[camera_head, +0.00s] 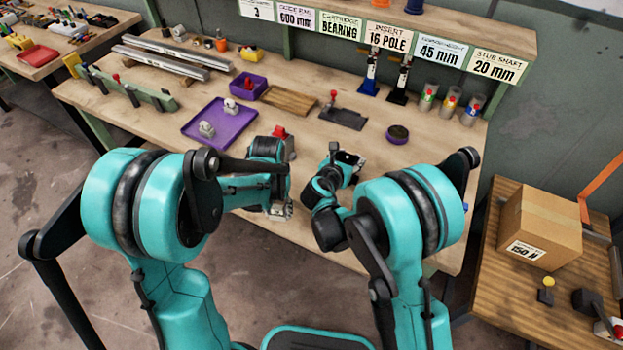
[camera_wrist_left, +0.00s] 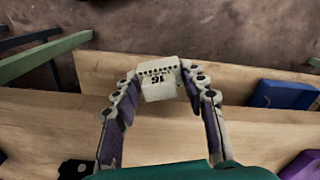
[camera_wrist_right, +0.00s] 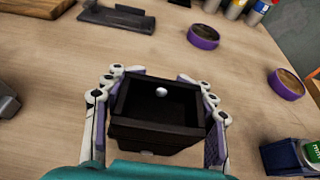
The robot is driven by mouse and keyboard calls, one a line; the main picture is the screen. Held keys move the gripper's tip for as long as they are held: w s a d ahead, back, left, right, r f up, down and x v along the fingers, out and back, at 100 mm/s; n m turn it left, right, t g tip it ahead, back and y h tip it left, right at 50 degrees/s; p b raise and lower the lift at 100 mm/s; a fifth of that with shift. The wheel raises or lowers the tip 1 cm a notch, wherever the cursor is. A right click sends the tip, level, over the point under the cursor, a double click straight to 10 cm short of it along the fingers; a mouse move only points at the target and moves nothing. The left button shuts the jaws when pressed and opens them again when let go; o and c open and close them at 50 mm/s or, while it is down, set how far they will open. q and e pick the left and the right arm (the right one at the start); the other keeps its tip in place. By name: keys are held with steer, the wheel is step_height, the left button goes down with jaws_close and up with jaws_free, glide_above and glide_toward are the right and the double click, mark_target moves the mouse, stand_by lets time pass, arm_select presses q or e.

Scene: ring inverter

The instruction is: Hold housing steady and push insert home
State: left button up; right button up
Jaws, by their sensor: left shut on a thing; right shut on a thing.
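The insert (camera_wrist_left: 160,88) is a small pale block marked 16 with a toothed dark edge. In the left wrist view my left gripper (camera_wrist_left: 162,78) is shut on it, with a finger on each side. In the head view that gripper (camera_head: 279,210) is low, near the bench's front edge. The housing (camera_wrist_right: 157,135) is a dark open-topped box with a small white round thing inside. My right gripper (camera_wrist_right: 156,88) is shut on its two sides; in the head view it (camera_head: 347,160) is above the bench, to the right of the left gripper. Insert and housing are apart.
A purple tray (camera_head: 190,130), a purple bin (camera_head: 238,91) and a dark plate (camera_head: 347,121) lie on the bench behind the grippers. A round purple-rimmed item (camera_head: 397,134) stands right of them. A grey item with a red top (camera_head: 289,147) is close behind my left gripper.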

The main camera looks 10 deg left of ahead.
arm_select(q)
steer(key=w+d+r+m, duration=0.1)
steer(key=w+d+r, duration=0.2)
steer(key=w+r, duration=0.85)
steer(key=w+d+r+m, duration=0.1)
steer(key=d+r, duration=0.3)
steer(key=d, duration=0.3)
steer(key=w+d+r+m, duration=0.1)
steer(key=w+d+r, duration=0.1)
steer(key=d+r, duration=0.2)
steer(key=d, duration=0.3)
steer(key=shift+w+d, duration=0.25)
steer(key=shift+w, duration=0.05)
steer(key=shift+f, duration=2.9)
